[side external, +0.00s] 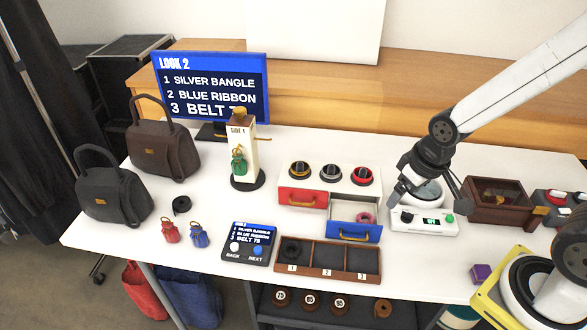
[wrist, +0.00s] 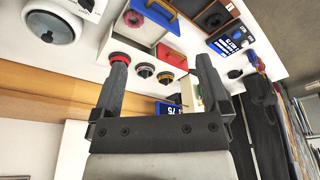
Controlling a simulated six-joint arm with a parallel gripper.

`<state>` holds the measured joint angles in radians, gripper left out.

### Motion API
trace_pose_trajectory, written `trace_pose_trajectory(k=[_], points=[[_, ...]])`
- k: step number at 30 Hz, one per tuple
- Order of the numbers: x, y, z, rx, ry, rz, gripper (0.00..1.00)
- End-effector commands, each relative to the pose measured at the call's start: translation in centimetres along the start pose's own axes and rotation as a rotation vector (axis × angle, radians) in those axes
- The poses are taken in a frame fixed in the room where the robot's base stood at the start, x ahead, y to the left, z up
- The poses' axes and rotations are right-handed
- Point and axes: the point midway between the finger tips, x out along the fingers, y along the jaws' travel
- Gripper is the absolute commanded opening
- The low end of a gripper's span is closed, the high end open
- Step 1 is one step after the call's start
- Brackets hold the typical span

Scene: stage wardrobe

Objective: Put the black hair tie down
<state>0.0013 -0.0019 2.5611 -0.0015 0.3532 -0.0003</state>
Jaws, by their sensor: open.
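A black ring, which looks like the black hair tie (side external: 291,250), lies in compartment 1 of the wooden tray (side external: 327,271). In the wrist view it shows as a dark ring (wrist: 213,18) near the top. A separate small black coil (side external: 181,204) lies on the table near the bags; I cannot tell exactly what it is. My gripper (side external: 430,197) is at the right of the table, by the white scale, apart from the tray. In the wrist view my gripper (wrist: 162,60) has its fingers wide apart with nothing held between them.
The blue drawer (side external: 355,226) stands open behind the tray with a pink ring (side external: 364,218) inside. Three black round items stand on the drawer unit. A button panel (side external: 249,243) is left of the tray. The wooden box (side external: 496,199) is right of the scale (side external: 424,219).

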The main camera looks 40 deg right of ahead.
Motion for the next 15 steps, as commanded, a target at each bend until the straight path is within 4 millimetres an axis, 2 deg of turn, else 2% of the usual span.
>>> trace_pose_trajectory(k=[15], points=[[0.35, -0.32, -0.50, 0.046, -0.003, -0.011, 0.84]])
